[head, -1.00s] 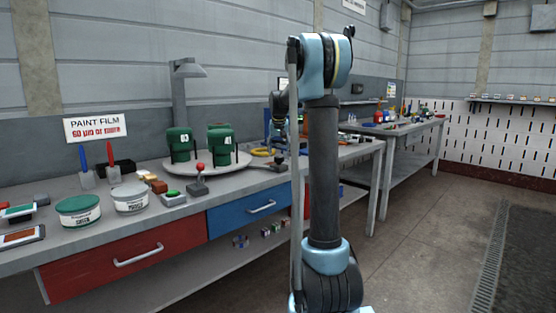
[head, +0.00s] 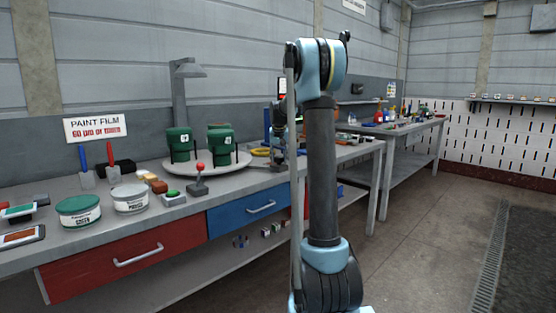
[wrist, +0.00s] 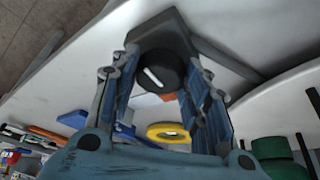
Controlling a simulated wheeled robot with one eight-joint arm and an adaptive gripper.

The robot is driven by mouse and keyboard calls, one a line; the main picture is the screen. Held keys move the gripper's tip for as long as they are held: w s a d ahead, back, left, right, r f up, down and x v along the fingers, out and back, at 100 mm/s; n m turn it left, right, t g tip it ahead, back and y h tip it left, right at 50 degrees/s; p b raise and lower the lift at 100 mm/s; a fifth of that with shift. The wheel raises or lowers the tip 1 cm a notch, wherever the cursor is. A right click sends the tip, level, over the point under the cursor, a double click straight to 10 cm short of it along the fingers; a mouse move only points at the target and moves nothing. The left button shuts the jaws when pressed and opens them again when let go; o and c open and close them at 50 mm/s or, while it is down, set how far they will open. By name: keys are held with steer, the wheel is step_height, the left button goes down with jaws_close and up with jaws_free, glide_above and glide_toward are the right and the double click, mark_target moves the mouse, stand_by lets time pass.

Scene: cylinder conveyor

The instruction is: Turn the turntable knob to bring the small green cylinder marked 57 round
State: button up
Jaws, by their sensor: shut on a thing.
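The pale round turntable (head: 208,166) stands on the near bench and carries several dark green cylinders, including one at left (head: 180,146) and one at right (head: 221,142). Their white labels are too small to read, so I cannot tell which is 57. In the wrist view the turntable edge (wrist: 285,98) and part of a green cylinder (wrist: 272,148) show at right. The black knob (wrist: 158,72) with a white line sits between the fingers of my gripper (wrist: 165,85), which is shut on it. In the head view my gripper (head: 279,160) is small and partly hidden behind my arm.
A red-topped joystick box (head: 200,182), paint tins (head: 78,209) and a green-button box (head: 173,199) stand left along the bench. A lamp post (head: 179,95) rises behind the turntable. A yellow ring (wrist: 168,132) lies near my gripper.

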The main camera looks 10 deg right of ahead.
steer(key=shift+a, duration=0.1)
steer(key=shift+m, duration=0.3)
steer(key=m+h, duration=0.1)
steer(key=m, duration=0.1)
steer(key=m+h, duration=0.1)
steer(key=m, duration=0.1)
steer(key=shift+m+g, duration=0.3)
steer(key=shift+m, duration=0.1)
steer(key=shift+w, duration=0.1)
steer(key=shift+m+g+h, duration=0.4)
steer(key=shift+m+g, duration=0.1)
steer(key=shift+m, duration=1.05)
steer(key=shift+m+g+h, duration=0.4)
steer(key=shift+m+g, duration=0.1)
steer(key=shift+m, duration=1.05)
stand_by(2.8)
steer(key=o, duration=1)
steer(key=shift+a, duration=0.1)
steer(key=shift+a+r, duration=0.1)
steer(key=shift+r, duration=0.05)
